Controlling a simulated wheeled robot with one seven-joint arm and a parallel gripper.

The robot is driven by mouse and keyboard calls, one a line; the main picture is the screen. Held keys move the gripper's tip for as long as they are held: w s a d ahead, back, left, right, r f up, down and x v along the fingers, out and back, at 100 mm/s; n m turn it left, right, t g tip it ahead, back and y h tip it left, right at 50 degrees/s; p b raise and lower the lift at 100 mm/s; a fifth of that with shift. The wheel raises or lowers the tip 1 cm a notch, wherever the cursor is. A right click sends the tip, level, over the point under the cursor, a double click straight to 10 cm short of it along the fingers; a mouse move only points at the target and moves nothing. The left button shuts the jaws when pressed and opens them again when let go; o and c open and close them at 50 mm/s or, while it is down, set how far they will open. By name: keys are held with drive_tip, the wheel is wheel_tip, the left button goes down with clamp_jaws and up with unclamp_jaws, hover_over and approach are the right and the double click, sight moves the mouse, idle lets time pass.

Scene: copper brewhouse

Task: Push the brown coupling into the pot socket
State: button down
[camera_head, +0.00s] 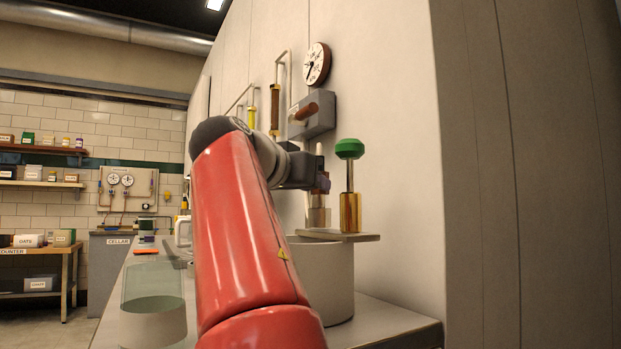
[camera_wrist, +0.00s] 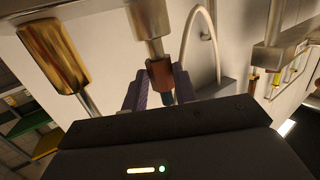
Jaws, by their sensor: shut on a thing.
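In the wrist view, the brown coupling (camera_wrist: 160,73) sits between the two purple fingers of my gripper (camera_wrist: 160,90), which are shut on it. A pale metal neck (camera_wrist: 155,48) lies in line with the coupling and runs to a wider metal cylinder, apparently the pot socket (camera_wrist: 150,17). I cannot tell how far the parts are seated. In the head view, my gripper (camera_head: 321,183) is just above the socket (camera_head: 318,217) on the plate over the pot (camera_head: 325,272). My red arm hides part of the pot, and the coupling is hard to make out there.
A green knob (camera_head: 349,148) on a rod stands in a brass cylinder (camera_head: 350,212) close to the right of my gripper. A grey box with a brown handle (camera_head: 307,112) and a round gauge (camera_head: 317,64) are on the wall behind. The counter's right end (camera_head: 400,326) is bare.

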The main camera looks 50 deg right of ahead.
drive_tip(key=shift+f, duration=0.5)
drive_tip(key=shift+f+b, duration=0.45)
drive_tip(key=shift+f, duration=0.15)
drive_tip(key=c, duration=1)
unclamp_jaws()
drive_tip(key=shift+c, duration=0.2)
drive_tip(key=shift+a, duration=0.1)
drive_tip(key=shift+v, duration=2.45)
drive_tip(key=f+v, duration=0.1)
drive_tip(key=v, duration=0.6)
drive_tip(key=shift+a+r, duration=0.4)
drive_tip(key=shift+r, duration=0.1)
drive_tip(key=shift+s, duration=0.15)
